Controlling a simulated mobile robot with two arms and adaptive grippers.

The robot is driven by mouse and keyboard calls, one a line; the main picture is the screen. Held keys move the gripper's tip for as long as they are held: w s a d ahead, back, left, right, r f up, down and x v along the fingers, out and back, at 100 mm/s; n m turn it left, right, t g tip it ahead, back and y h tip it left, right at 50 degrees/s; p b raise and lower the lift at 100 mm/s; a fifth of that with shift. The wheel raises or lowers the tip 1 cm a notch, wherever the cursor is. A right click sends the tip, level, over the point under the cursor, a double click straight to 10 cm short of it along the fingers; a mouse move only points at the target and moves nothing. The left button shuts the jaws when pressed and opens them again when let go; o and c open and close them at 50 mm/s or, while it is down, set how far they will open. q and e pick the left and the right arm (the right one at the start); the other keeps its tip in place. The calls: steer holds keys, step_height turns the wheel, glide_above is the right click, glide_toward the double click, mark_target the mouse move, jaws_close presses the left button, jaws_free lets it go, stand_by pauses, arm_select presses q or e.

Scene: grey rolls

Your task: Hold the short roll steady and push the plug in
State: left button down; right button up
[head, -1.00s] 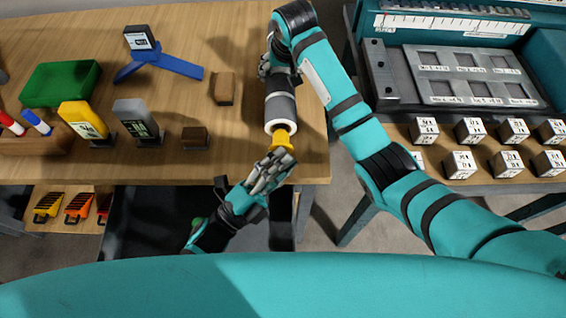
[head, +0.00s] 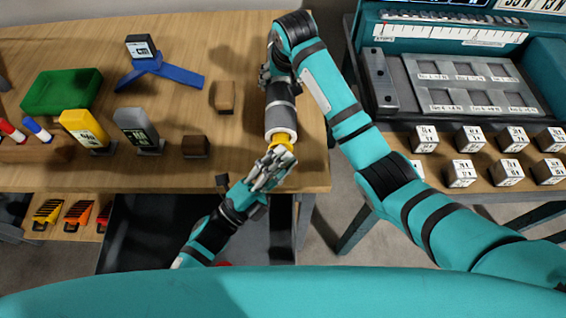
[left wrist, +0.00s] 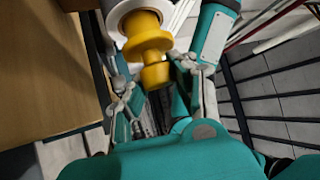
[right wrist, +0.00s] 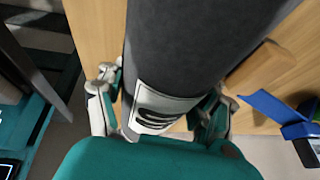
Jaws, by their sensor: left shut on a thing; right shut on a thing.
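The short grey roll (head: 281,108) has a white band and pale end and juts out over the table near its right edge. My right gripper (head: 266,76) is shut on it toward its far end; in the right wrist view the roll (right wrist: 195,50) lies between the fingers, with a white label. The yellow plug (head: 281,140) is at the roll's near end, in line with it. My left gripper (head: 270,170) is shut on the plug. In the left wrist view the plug (left wrist: 150,45) meets the roll's white core opening; its inner tip is hidden.
On the wooden table (head: 210,60) left of the roll are small brown blocks (head: 224,97), a blue stand (head: 160,70), a green box (head: 62,92) and upright yellow and grey holders. A second table at right carries several white cubes (head: 460,172) and a grey tray.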

arm_select(q)
steer(key=shift+w, duration=1.15)
steer(key=c, duration=1)
jaws_free()
steer(key=shift+s, duration=0.1)
steer(key=v, duration=1.2)
